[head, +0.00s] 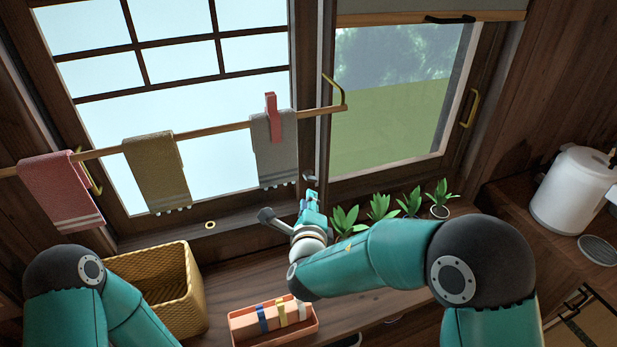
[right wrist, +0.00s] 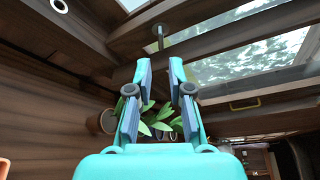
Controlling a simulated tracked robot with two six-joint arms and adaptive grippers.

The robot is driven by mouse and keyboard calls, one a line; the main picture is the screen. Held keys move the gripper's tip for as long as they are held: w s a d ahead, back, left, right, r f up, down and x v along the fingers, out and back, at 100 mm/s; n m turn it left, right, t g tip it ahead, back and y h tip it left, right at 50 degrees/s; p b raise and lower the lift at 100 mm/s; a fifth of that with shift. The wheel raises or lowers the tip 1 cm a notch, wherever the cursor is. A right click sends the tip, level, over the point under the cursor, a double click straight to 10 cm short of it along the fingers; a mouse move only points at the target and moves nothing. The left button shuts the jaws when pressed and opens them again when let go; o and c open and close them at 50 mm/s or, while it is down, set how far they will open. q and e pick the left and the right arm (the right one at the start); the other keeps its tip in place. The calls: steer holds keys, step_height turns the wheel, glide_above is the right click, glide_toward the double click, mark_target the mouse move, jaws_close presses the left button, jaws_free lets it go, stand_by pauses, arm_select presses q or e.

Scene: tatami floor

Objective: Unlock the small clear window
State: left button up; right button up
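The small clear window (head: 395,95) is at the right in the head view, with green ground and trees behind its glass. A small metal latch (head: 310,177) sits low on the post between the two windows. In the right wrist view the latch (right wrist: 159,35) is a thin dark lever just beyond the fingertips, centred between them. My right gripper (head: 313,190) is just below the latch. In the right wrist view its fingers (right wrist: 161,72) are apart with nothing between the tips. I cannot tell any contact with the latch. My left gripper is out of view.
A wooden rail (head: 215,129) with several towels crosses the large window. Several potted plants (head: 380,207) stand right of my right gripper. A woven basket (head: 165,285) and a pink tray (head: 315,333) are on the counter below. A white pot (head: 568,190) stands far right.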

mark_target(309, 181)
steer(key=w+p, duration=0.1)
steer(key=w, duration=0.2)
steer(key=w+f+p, duration=0.1)
steer(key=w, duration=0.2)
steer(key=w+f+p, duration=0.1)
steer(key=w, duration=0.3)
steer(key=shift+d, duration=0.2)
jaws_close()
